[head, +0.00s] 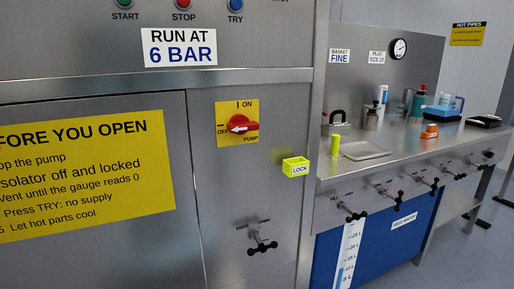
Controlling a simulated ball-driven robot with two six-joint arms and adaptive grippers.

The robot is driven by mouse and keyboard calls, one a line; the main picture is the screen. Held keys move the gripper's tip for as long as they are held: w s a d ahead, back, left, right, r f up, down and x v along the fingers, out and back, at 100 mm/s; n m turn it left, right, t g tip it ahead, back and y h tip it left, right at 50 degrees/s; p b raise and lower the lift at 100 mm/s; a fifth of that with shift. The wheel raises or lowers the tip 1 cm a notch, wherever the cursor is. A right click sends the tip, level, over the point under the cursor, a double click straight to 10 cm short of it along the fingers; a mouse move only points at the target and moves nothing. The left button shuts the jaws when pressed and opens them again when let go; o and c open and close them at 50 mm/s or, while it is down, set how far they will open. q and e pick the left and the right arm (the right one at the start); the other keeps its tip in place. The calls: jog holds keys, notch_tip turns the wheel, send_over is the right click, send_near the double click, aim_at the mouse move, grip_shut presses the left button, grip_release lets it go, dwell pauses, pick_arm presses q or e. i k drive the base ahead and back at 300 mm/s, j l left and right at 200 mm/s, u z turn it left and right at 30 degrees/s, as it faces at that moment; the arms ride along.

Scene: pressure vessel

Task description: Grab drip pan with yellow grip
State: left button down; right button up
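The drip pan (366,151) looks like a shallow grey metal tray lying on the steel counter, at its near left end. An upright yellow-green grip (335,145) stands at the pan's left edge. I cannot tell from here exactly how the grip joins the pan. Neither of my grippers shows in the head view.
A steel cabinet with a red isolator switch (239,125), a yellow lock box (296,167) and a black valve handle (262,247) stands left of the counter (400,150). Behind the pan are a metal canister (371,119) and an orange item (430,131). Black-handled valves line the counter front.

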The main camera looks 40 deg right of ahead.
aim_at(362, 150)
jog(key=z, duration=1.9)
jog(key=i+j+u, duration=0.15)
jog(key=i+u, duration=0.2)
jog(key=i, duration=0.35)
